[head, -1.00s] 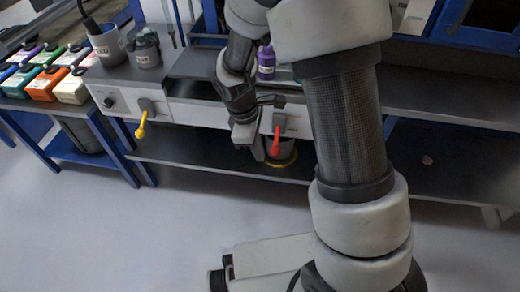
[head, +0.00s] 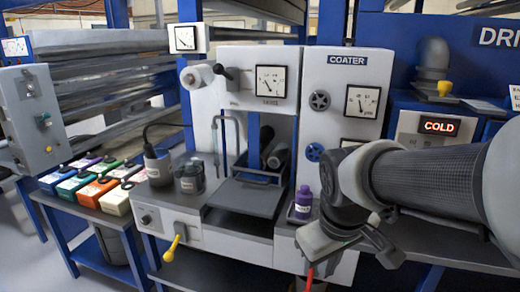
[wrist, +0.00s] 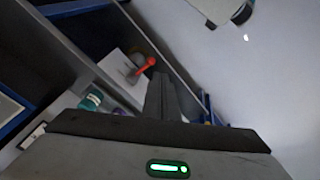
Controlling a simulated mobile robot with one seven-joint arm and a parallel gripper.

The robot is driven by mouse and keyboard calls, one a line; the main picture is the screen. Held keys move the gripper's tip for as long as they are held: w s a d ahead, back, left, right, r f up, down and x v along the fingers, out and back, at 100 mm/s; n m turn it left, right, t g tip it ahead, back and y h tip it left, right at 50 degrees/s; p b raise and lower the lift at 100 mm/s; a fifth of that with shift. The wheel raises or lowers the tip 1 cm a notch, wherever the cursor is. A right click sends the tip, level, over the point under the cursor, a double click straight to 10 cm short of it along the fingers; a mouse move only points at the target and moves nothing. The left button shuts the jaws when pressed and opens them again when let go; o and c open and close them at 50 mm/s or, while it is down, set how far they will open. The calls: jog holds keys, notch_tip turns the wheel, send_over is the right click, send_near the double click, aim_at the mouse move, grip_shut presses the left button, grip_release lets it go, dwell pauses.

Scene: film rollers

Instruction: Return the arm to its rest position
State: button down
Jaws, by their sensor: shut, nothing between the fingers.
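My arm reaches in from the right edge of the head view, bent down at the wrist in front of the coater's bench. My gripper (wrist: 160,92) shows in the wrist view with its dark fingers together and nothing between them. In the head view my gripper's end is low, just right of the purple bottle (head: 302,204), and its fingertips are hard to make out. A red lever (wrist: 148,65) on a pale panel shows close to the fingertips in the wrist view; whether they touch I cannot tell. The lever (head: 309,281) is partly cut off in the head view.
The coater (head: 345,75) stands behind my arm. A yellow lever (head: 172,248) sticks out of the bench front at left. Grey containers (head: 189,177) and several coloured boxes (head: 97,190) stand further left. A display reading COLD (head: 439,125) is at right. Open floor shows in the wrist view.

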jog(key=s+d+r+m+t, duration=0.1)
jog(key=s+r+m+t, duration=0.1)
jog(key=s+r+m, duration=0.4)
notch_tip(320, 180, up, 19)
jog(key=s+n+p, duration=0.1)
jog(key=p, duration=1.9)
jog(key=shift+s+r+y, duration=0.15)
jog(key=shift+r+y, duration=0.05)
jog(key=shift+y, duration=0.1)
jog(key=shift+d, duration=0.1)
